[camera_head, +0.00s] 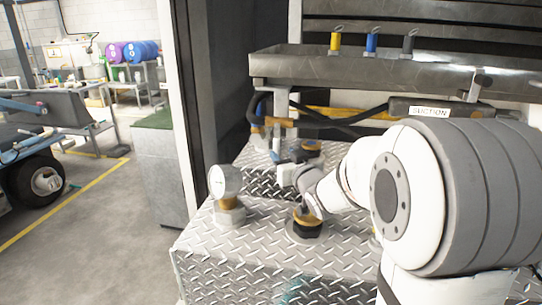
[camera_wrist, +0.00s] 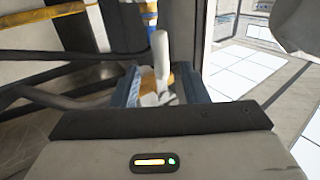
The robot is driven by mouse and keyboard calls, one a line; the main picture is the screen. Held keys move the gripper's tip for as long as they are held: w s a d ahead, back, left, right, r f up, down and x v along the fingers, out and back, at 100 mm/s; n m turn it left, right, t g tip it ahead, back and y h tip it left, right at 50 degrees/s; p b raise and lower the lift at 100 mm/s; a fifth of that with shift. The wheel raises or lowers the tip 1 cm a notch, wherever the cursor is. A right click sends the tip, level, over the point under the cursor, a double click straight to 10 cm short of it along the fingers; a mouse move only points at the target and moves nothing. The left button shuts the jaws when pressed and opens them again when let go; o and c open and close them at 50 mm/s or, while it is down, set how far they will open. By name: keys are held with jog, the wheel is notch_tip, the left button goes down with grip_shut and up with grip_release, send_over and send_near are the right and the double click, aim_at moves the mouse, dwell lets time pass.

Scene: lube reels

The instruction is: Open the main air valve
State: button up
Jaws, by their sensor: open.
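In the wrist view, a pale upright lever (camera_wrist: 161,52), which looks like the valve handle, stands between the two bluish fingers of my open gripper (camera_wrist: 160,90). Its lower part runs down between the fingers near an orange-yellow part; I cannot tell whether either finger touches it. In the head view, my gripper (camera_head: 279,158) is small and partly hidden by my own wrist. It is beside the hoses and brass-coloured fittings (camera_head: 272,122) at the back left of the diamond-plate deck. The lever is not clear there.
A round white gauge (camera_head: 225,181) stands on the diamond-plate deck (camera_head: 225,255) left of my arm. A black and brass cap (camera_head: 306,222) sits close under my wrist. Dark hoses (camera_wrist: 60,75) run left of my gripper. A metal trough (camera_head: 365,68) crosses above.

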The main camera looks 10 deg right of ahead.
aim_at(278, 149)
jog(key=w, duration=0.2)
jog(key=w+a, duration=0.1)
jog(key=w, duration=0.4)
jog(key=shift+w+a, duration=0.3)
jog(key=shift+c, duration=0.2)
grip_shut()
